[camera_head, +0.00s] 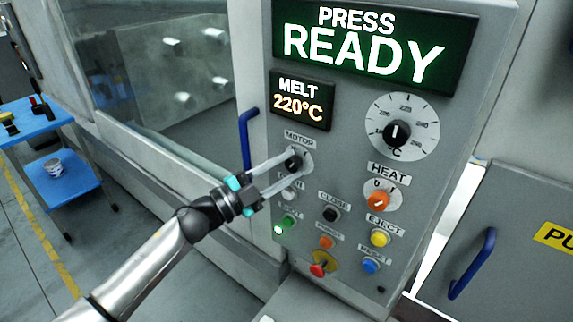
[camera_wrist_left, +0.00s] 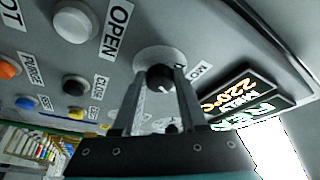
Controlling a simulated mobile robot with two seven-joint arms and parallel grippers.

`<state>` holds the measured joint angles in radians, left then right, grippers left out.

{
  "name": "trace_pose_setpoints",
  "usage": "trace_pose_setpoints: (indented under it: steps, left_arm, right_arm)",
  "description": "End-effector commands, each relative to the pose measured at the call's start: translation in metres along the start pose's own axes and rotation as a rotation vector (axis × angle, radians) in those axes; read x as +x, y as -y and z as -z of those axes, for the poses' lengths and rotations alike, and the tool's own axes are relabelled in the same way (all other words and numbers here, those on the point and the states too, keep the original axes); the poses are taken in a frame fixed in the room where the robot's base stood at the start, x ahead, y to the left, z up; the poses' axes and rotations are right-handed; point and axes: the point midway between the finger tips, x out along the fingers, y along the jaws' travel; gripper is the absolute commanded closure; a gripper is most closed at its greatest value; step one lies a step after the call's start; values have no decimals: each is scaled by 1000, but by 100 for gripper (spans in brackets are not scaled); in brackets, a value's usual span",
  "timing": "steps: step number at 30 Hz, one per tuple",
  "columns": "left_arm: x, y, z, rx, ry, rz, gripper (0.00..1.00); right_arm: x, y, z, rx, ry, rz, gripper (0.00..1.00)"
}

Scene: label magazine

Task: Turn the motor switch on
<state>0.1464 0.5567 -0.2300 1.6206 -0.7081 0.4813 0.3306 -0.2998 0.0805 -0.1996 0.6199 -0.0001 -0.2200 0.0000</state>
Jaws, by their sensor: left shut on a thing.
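The motor switch (camera_head: 294,162) is a dark round knob on a pale disc, under the MOTOR label on the grey control panel (camera_head: 350,165). My left gripper (camera_head: 296,168) reaches it from the lower left, with its two fingers on either side of the knob. In the left wrist view the knob (camera_wrist_left: 160,77) sits between the fingertips, and the gripper (camera_wrist_left: 160,88) is shut on it. The fingers partly cover the knob, and its pointer position is hard to tell. My right gripper is not in view.
Close below the motor switch are the white OPEN button (camera_head: 292,191) and black CLOSE button (camera_head: 331,214). The orange HEAT switch (camera_head: 379,200), temperature dial (camera_head: 397,133) and red emergency button (camera_head: 319,268) are also on the panel. A blue handle (camera_head: 248,140) stands left of it.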

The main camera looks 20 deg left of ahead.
Motion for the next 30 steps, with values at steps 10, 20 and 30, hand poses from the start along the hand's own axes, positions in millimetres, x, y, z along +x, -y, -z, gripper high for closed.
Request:
trace_pose_setpoints:
  steps: [10,20,30]
  left_arm:
    - [0,1,0,84,5,-35,100]
    - [0,0,0,91,4,-38,100]
    - [0,0,0,89,4,-37,31]
  right_arm:
    - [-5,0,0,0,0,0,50]
    - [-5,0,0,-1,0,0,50]
    - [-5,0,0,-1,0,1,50]
